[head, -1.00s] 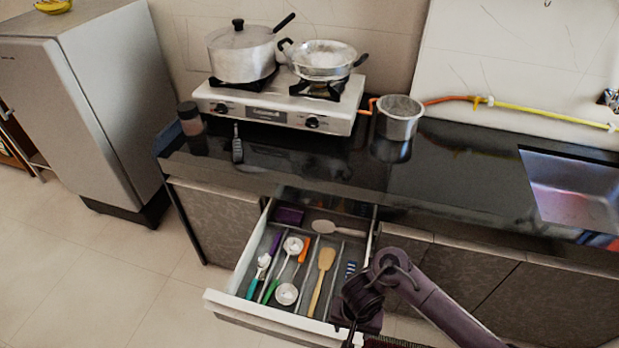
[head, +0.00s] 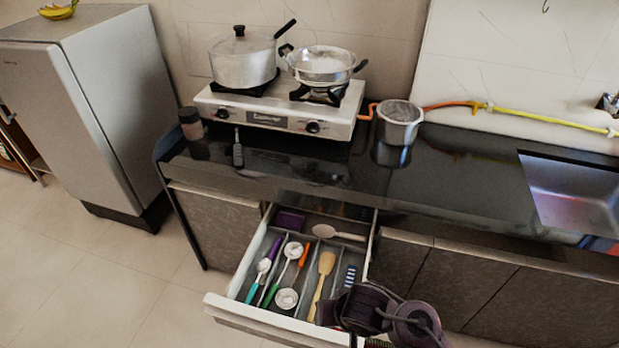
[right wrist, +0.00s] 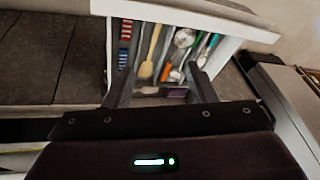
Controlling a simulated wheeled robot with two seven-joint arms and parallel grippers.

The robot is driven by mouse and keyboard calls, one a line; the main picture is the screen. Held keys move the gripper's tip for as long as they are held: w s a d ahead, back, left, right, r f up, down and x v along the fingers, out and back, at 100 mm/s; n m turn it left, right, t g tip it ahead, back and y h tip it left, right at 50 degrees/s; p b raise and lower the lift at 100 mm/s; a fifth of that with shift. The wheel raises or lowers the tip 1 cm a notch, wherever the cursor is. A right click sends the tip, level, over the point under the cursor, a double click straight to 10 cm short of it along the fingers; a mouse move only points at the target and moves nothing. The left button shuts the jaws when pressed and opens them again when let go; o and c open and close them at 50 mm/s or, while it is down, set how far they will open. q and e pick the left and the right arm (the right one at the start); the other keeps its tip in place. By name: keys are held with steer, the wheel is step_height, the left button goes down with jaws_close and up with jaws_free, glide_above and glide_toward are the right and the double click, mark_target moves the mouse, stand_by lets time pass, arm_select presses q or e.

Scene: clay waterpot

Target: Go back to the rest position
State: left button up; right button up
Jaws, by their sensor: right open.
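My right arm is low at the front right of the open drawer (head: 222,302) in the head view. Its wrist covers the drawer's near right corner, and its fingertips cannot be made out there. In the right wrist view my right gripper (right wrist: 160,88) has its two fingers spread wide with nothing held between them. The drawer also shows in that view (right wrist: 215,17), beyond the fingers, with utensils such as a wooden spatula (right wrist: 148,62) inside. My left gripper is in neither view.
The drawer juts out from the black counter (head: 450,185). On the counter are a stove (head: 270,115) with a pot (head: 243,65) and a pan (head: 322,62), a metal cup (head: 399,125) and a jar (head: 191,125). A fridge (head: 85,110) stands left. The floor (head: 90,275) at left is clear.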

steer(key=s+d+r+n+h, duration=0.1)
steer(key=s+d+r, duration=0.3)
steer(key=d, duration=0.3)
steer(key=s+d+r+h, duration=0.1)
steer(key=s+d+r, duration=0.2)
steer(key=d+r, duration=0.3)
step_height(320, 180, down, 38)
steer(key=s+g+b, duration=0.2)
steer(key=b, duration=0.4)
steer(key=s+d+f+b, duration=0.2)
steer(key=s+f, duration=0.7)
steer(key=f, duration=0.2)
steer(key=s+d+f+n+g+b, duration=0.1)
steer(key=s+d+f+b, duration=0.1)
steer(key=s+f, duration=0.8)
steer(key=shift+s+d+f, duration=0.2)
steer(key=shift+s+f, duration=0.05)
steer(key=shift+f, duration=0.15)
